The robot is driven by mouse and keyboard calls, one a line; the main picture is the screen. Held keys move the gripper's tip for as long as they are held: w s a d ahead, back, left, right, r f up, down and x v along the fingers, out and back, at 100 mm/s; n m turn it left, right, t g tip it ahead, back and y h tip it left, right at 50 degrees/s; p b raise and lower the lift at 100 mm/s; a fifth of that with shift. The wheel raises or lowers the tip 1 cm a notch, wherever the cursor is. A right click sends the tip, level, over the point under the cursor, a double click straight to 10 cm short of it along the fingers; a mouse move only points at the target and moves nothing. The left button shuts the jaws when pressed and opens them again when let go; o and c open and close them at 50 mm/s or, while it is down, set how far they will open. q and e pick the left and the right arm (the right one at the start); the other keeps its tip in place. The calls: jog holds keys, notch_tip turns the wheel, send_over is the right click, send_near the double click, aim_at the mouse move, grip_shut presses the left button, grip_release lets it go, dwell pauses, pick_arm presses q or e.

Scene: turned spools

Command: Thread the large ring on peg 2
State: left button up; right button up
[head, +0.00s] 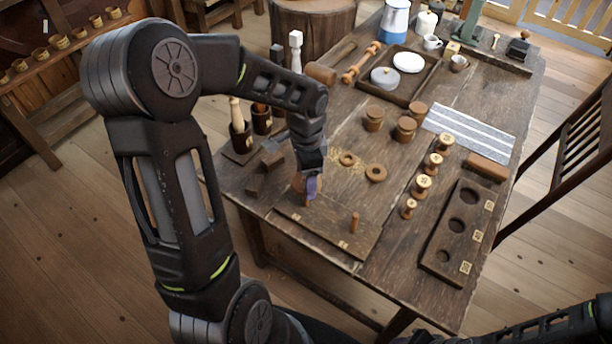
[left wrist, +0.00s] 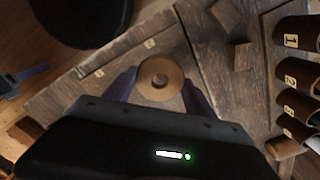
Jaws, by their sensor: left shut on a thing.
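My left gripper (head: 312,188) is shut on the large tan wooden ring (left wrist: 161,77), with a finger on either side of it in the left wrist view. In the head view the ring (head: 298,183) is mostly hidden by the gripper. It is at the left peg of the dark peg board (head: 325,228). I cannot tell how far down the peg the ring sits. The right peg (head: 354,222) stands bare. The label numbers are unreadable. My right gripper is out of view.
Two loose rings, a smaller one (head: 347,159) and another (head: 376,173), lie behind the board. Several spools (head: 423,184) and a board with holes (head: 458,225) stand to the right. Dark blocks (head: 257,184) and cups with tools (head: 240,135) are at the left.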

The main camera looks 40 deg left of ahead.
pick_arm(q)
jog(key=shift+f, duration=0.15)
jog(key=shift+f+b, duration=0.35)
jog(key=shift+b, duration=0.05)
jog(key=shift+f+b, duration=0.65)
jog(key=shift+f, duration=0.2)
jog(key=shift+f, duration=0.3)
jog(key=shift+b, duration=0.3)
dwell(0.3)
jog(key=o, duration=1.4)
jog(key=shift+o, duration=0.5)
